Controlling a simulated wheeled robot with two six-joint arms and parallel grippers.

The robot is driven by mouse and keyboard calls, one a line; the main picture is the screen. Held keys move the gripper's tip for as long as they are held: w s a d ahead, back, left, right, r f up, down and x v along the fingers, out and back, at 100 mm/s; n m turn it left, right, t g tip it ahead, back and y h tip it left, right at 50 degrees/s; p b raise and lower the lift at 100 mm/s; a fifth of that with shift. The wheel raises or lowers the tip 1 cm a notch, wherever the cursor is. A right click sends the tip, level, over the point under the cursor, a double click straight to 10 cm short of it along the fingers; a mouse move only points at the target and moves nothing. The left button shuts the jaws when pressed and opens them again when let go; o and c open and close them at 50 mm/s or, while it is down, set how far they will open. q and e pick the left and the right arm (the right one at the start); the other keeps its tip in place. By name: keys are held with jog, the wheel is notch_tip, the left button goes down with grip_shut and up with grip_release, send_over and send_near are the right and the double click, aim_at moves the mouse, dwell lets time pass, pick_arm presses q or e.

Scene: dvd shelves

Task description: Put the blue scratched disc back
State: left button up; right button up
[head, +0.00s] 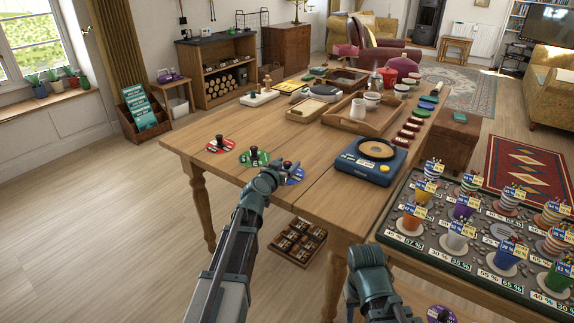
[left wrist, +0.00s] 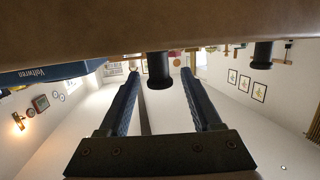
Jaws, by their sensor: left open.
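The blue disc (head: 296,177) lies flat on the near edge of the wooden table, with a black knob on it; scratches are too small to make out. My left gripper (head: 286,168) is right at this disc and partly covers it. In the left wrist view the black knob (left wrist: 160,72) shows between the tips of my open left fingers, with gaps visible on both sides. A green disc (head: 250,159) and a red disc (head: 217,147) with black knobs lie to its left. My right arm enters at the bottom, but its gripper does not show.
A blue player (head: 360,168) stands on the table to the right; its side shows in the left wrist view (left wrist: 50,74). A wooden tray (head: 385,121) with cups is behind it. A board with several patterned cups (head: 457,240) is at right. A dark compartment box (head: 298,242) is below.

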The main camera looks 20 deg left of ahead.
pick_arm(q)
jog(key=shift+r, duration=0.25)
jog(key=p+v, duration=0.2)
jog(key=v, duration=1)
jog(key=shift+f+p, duration=0.2)
jog(key=shift+p, duration=0.15)
jog(key=s+d+m+g+h+p, duration=0.1)
jog(key=d+p, duration=0.1)
jog(key=d, duration=0.1)
jog(key=d+r+g+h+p, duration=0.1)
jog(key=d+p, duration=0.1)
jog(key=d, duration=0.2)
jog(key=s+d+r+m+g+h+p, duration=0.1)
jog(key=d+p, duration=0.2)
jog(key=shift+s+d+m+g, duration=0.3)
jog(key=s+d+r+m+g+y+p, duration=0.1)
jog(key=s+d+g+p, duration=0.45)
jog(key=s, duration=0.25)
jog(key=s+d+g+y+p, duration=0.1)
jog(key=s+d+g+p, duration=0.35)
jog(key=s+p, duration=0.25)
jog(key=s+a+r+n+g+y+p, duration=0.1)
jog(key=s+a+r+g+y+p, duration=0.1)
jog(key=s+r+y+p, duration=0.2)
jog(key=s+p, duration=0.1)
jog(key=s, duration=0.2)
jog(key=shift+a, duration=0.2)
